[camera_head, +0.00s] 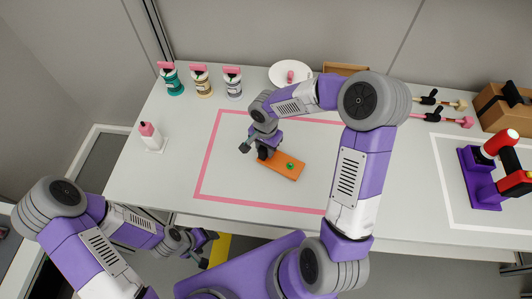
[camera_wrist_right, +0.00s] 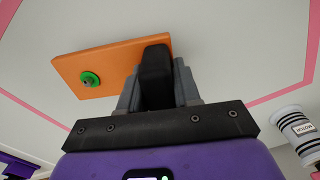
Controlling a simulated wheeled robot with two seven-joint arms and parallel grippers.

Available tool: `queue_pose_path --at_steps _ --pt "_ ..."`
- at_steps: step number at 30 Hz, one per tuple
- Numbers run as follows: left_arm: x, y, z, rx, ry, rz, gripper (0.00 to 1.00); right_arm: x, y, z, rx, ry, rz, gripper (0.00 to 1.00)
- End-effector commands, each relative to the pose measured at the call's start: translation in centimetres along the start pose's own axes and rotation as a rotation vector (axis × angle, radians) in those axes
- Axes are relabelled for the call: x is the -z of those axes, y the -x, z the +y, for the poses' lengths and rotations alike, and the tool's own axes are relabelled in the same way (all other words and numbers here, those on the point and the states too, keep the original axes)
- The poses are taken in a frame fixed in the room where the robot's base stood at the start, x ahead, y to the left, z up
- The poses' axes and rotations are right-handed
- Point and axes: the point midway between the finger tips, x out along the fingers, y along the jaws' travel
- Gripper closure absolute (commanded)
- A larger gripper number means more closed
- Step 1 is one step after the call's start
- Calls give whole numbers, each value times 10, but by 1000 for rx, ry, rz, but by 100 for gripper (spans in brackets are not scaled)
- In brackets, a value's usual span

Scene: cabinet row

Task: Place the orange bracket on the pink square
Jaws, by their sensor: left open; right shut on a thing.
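The orange bracket (camera_head: 276,163) is a flat orange plate with a green round knob on its right part. It lies within the pink square (camera_head: 207,155), a pink outline on the white table. My right gripper (camera_head: 257,150) is shut on the bracket's left end. In the right wrist view the bracket (camera_wrist_right: 120,62) extends left from the dark fingers (camera_wrist_right: 157,78), and part of the pink line (camera_wrist_right: 298,92) shows. I cannot tell whether the bracket touches the table. My left gripper (camera_head: 209,250) is open and empty, low in front of the table's front edge.
Several pink-topped bottles (camera_head: 201,82) stand at the back left, with a white bottle (camera_head: 151,137) nearer. A white plate (camera_head: 281,67) is at the back. The table inside the pink outline is otherwise clear.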

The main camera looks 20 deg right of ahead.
Motion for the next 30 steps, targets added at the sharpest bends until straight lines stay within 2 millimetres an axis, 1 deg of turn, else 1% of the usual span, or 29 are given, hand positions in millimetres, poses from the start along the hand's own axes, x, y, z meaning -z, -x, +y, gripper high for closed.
queue_pose_path --at_steps 1,3,5,12,17,18,22,30 --pt "0 -4 -2 0 0 0 27 0 -10 0 -2 2 -1 100" --pt "0 -7 -3 0 0 0 27 0 -20 0 -2 1 -1 100" --pt "0 -8 -3 0 0 0 27 0 -25 0 0 2 -1 100" --pt "0 -7 -3 0 0 0 27 0 -24 0 1 2 1 100" --pt "0 -12 -4 0 0 0 27 0 -28 0 1 2 2 100" --pt "0 -11 -4 0 0 0 27 0 -28 0 -1 2 0 63" --pt "0 -10 -4 0 0 0 27 0 -28 0 -1 2 0 43" --pt "0 -10 -4 0 0 0 27 0 -27 0 -1 1 0 42"
